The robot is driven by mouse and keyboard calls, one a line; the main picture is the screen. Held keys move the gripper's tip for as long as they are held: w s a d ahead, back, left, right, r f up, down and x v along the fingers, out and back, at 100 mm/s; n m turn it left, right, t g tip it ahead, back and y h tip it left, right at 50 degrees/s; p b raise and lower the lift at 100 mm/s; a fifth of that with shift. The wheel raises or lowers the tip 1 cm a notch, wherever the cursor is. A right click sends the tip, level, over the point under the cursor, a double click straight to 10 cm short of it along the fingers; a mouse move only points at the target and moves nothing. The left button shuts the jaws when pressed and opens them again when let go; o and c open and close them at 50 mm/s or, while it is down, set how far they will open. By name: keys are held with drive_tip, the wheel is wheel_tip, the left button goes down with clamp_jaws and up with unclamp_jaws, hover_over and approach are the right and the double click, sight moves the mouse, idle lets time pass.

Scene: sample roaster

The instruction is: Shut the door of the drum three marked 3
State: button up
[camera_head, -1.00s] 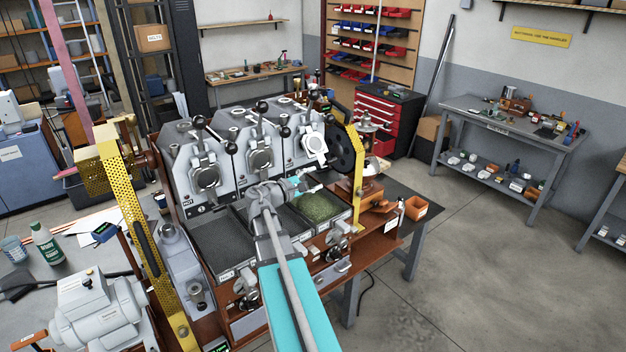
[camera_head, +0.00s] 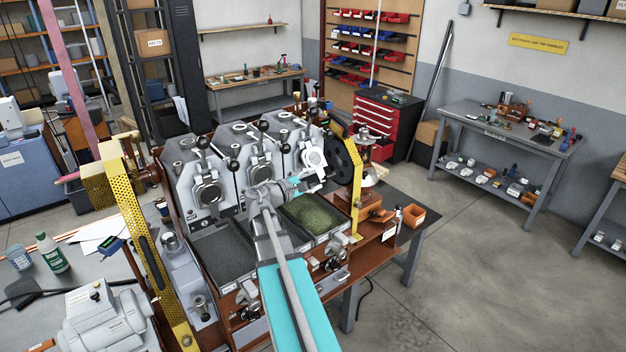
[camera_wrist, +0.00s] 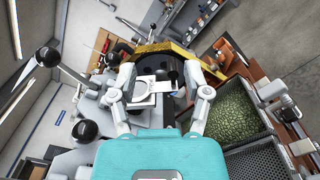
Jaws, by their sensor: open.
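Three grey roasting drums stand in a row. The rightmost drum (camera_head: 292,140) has a pale round door (camera_head: 312,158) that looks brighter and differently angled from the other two. I cannot read its number, and how far the door stands open is unclear. My gripper (camera_head: 318,176) is just in front of and below this door, its teal body partly behind my arm. I see no clear contact.
A tray of green beans (camera_head: 310,213) lies below the rightmost drum, beside a dark empty-looking tray (camera_head: 225,250). A yellow guard (camera_head: 355,185) and black wheel (camera_head: 342,155) stand close on the right. Black-knobbed levers (camera_wrist: 80,75) rise near my gripper in the wrist view.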

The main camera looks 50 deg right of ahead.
drive_tip(key=shift+f, duration=0.1)
drive_tip(key=n+b, duration=0.5)
drive_tip(key=n, duration=0.1)
approach(333, 175)
drive_tip(key=s+v, duration=0.1)
drive_tip(key=v, duration=0.2)
drive_tip(key=shift+w+f+n+b, duration=0.35)
drive_tip(key=shift+w+n+b, duration=0.2)
drive_tip(key=shift+w+n, duration=0.3)
drive_tip(key=x, duration=1.3)
drive_tip(key=shift+d, duration=0.35)
drive_tip(key=shift+c, duration=0.2)
clamp_jaws()
